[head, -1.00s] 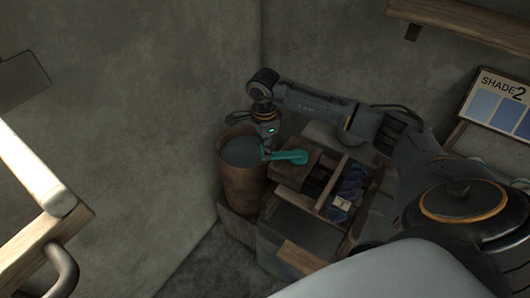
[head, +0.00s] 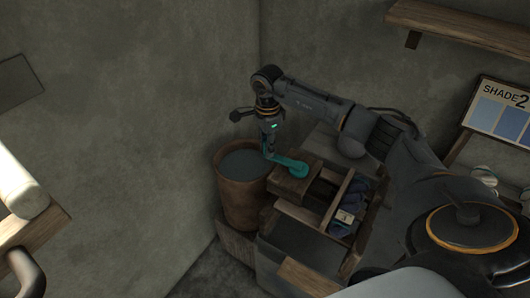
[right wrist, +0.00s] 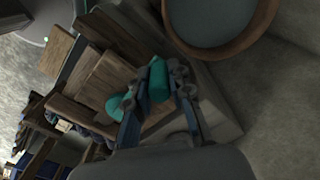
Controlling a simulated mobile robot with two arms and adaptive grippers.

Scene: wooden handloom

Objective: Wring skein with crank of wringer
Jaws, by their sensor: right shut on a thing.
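The teal crank (head: 293,167) sits on top of the wooden wringer block (head: 291,184), beside the bucket. Its arm points up and left from the pivot. My right gripper (head: 268,146) is shut on the crank's upright handle. In the right wrist view, the teal handle (right wrist: 158,78) is between the fingers of that gripper (right wrist: 159,90). Dark blue bundles (head: 355,191) lie in the wooden frame right of the wringer, one with a pale tag. I cannot tell whether a skein is in the wringer. My left gripper is not in view.
A brown bucket (head: 240,199) of greyish liquid stands close left of the wringer, against the wall. A shade board (head: 499,110) and a wooden shelf (head: 460,27) are at the right. A pale roller on a wooden frame is at the left edge.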

